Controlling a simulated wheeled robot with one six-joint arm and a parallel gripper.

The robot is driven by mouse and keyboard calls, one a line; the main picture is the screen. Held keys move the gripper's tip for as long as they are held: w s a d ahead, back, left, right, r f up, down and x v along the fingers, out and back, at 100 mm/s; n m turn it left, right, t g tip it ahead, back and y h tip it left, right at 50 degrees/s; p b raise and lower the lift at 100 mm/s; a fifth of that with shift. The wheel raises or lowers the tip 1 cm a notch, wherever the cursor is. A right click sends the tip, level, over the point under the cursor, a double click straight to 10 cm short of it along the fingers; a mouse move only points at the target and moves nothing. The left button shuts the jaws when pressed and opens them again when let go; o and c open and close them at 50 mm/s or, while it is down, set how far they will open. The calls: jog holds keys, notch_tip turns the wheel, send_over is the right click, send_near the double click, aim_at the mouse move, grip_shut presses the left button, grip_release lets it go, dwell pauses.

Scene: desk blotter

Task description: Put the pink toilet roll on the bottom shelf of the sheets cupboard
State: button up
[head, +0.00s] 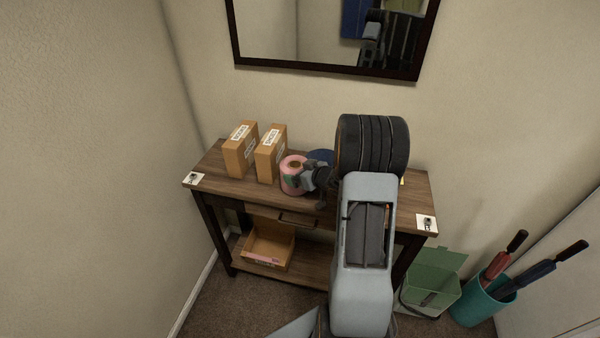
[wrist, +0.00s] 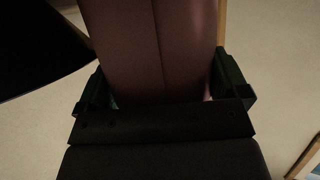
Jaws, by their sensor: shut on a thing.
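The pink toilet roll (head: 292,176) is on the wooden console table in the head view, in front of the right cardboard box. My gripper (head: 305,179) is at its right side and shut on it. In the wrist view the roll (wrist: 155,50) fills the space between the two fingers of my gripper (wrist: 160,88). I cannot tell whether the roll touches the tabletop. No sheets cupboard can be made out in these views.
Two cardboard boxes (head: 240,150) (head: 270,154) stand on the table (head: 225,187). An open box (head: 269,246) sits on the lower shelf. A green bin (head: 432,285) and a teal holder with umbrellas (head: 482,300) stand at right.

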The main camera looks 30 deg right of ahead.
jog(key=shift+f, duration=0.2)
jog(key=o, duration=0.6)
jog(key=shift+r, duration=0.1)
